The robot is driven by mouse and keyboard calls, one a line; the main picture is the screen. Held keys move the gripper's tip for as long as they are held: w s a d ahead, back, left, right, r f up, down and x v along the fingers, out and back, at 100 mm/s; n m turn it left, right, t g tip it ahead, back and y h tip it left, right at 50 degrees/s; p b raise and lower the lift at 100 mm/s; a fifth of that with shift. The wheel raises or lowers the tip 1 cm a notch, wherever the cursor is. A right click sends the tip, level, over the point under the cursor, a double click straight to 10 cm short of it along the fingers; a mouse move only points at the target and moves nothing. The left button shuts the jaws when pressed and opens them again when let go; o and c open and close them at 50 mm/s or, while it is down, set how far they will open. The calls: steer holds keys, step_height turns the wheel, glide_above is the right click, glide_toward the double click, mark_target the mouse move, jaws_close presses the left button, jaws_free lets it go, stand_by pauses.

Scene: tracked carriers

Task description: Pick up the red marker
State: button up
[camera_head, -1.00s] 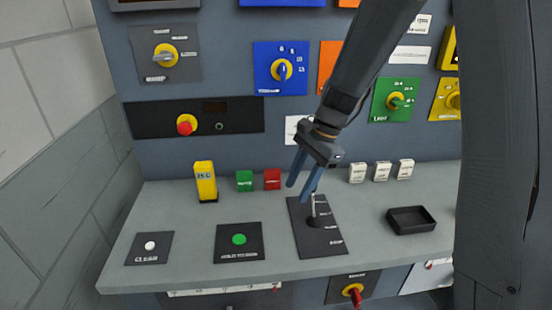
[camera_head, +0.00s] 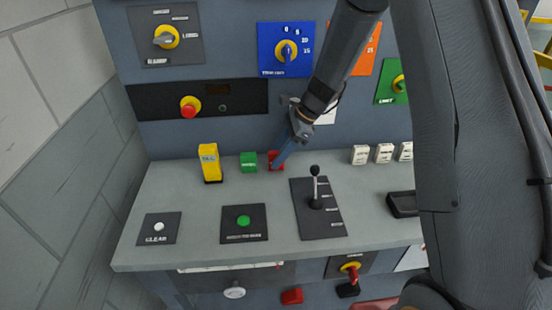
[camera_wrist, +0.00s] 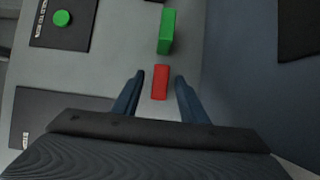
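The red marker (camera_head: 276,160) is a small red block standing on the grey shelf near the back panel. My gripper (camera_head: 277,164) is at it in the head view, and its fingers cover part of it. In the wrist view the red marker (camera_wrist: 160,82) lies between the two open fingertips (camera_wrist: 159,80), with a visible gap on each side. The gripper is open and holds nothing.
A green marker (camera_head: 249,162) stands just left of the red one, and a yellow block (camera_head: 209,163) further left. A lever (camera_head: 316,188) rises from a black plate in front. White blocks (camera_head: 383,153) stand to the right. The back panel is close behind.

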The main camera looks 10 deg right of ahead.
steer(key=shift+a+f, duration=0.3)
steer(key=shift+f, duration=0.15)
jaws_close()
steer(key=shift+r, duration=0.15)
